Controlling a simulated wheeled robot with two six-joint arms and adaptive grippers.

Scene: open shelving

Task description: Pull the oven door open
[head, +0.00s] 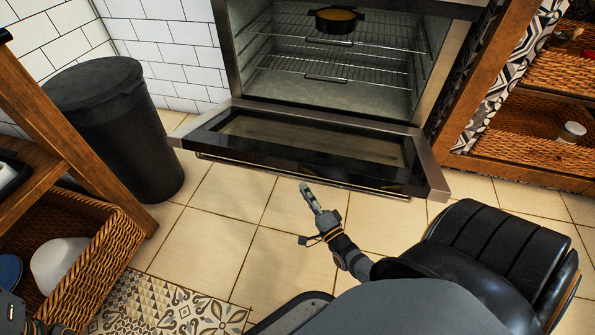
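The oven (232,50) stands open at the top middle. Its door (410,150) is hinged at the bottom and folded down, sticking out low above the floor, with its inner glass facing up. The handle bar (290,173) runs along the door's front edge. My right gripper (308,192) is just in front of that edge, near its middle, apparently apart from the door and holding nothing I can see. Its fingers look like one slim shape, so their opening is unclear. Dark parts of my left arm (12,312) show at the bottom left corner; its fingers cannot be made out.
A black pan (335,24) sits on the upper oven rack (385,37). A black bin (122,125) stands left of the door. Wooden shelving with wicker baskets (115,235) is at left and right (520,140). Tiled floor (225,215) is clear before the door.

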